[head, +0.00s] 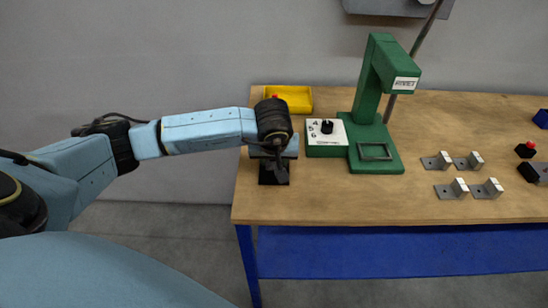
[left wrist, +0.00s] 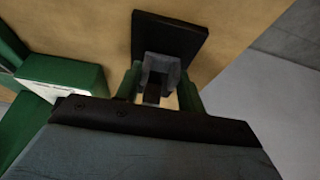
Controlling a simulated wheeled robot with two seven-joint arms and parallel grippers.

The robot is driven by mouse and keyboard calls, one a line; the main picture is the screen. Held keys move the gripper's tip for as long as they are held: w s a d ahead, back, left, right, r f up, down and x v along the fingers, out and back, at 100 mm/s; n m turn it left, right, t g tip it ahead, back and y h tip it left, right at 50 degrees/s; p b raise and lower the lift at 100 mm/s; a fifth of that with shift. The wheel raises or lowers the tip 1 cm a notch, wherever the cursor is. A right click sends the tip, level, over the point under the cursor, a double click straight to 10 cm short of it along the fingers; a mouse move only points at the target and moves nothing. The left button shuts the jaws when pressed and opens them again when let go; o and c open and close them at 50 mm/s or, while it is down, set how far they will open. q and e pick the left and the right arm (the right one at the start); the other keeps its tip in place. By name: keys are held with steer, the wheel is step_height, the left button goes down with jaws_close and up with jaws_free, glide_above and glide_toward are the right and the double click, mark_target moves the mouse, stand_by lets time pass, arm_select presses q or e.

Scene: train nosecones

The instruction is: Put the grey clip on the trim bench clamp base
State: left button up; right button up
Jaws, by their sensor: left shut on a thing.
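My left gripper (head: 277,155) is at the left end of the wooden bench, directly over a small black base (head: 274,178), which looks like the clamp base. In the left wrist view its green fingers (left wrist: 160,92) are shut on a grey clip (left wrist: 160,68). The clip overlaps the edge of the square black base plate (left wrist: 170,35) in that view; I cannot tell whether it is fully seated or just touching. In the head view the gripper mostly hides the clip and the upper part of the base. My right gripper is not in view.
A green press (head: 374,110) and a white-topped control box (head: 327,135) stand close right of the gripper. A yellow tray (head: 291,98) is behind it. Several grey brackets (head: 450,190) lie further right, near red-topped black items (head: 525,149). Bare bench top (head: 330,195) lies in front.

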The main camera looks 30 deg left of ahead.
arm_select(q)
steer(key=shift+f+b, duration=0.2)
steer(key=shift+b, duration=0.1)
steer(key=o, duration=1)
steer(key=shift+r, duration=0.1)
steer(key=shift+o, duration=0.2)
steer(key=shift+r, duration=0.1)
steer(key=shift+d+r+p, duration=0.1)
steer(key=shift+r+p, duration=0.2)
steer(key=shift+p, duration=0.05)
steer(key=v, duration=1.1)
steer(key=shift+s+r, duration=0.15)
steer(key=shift+r, duration=0.1)
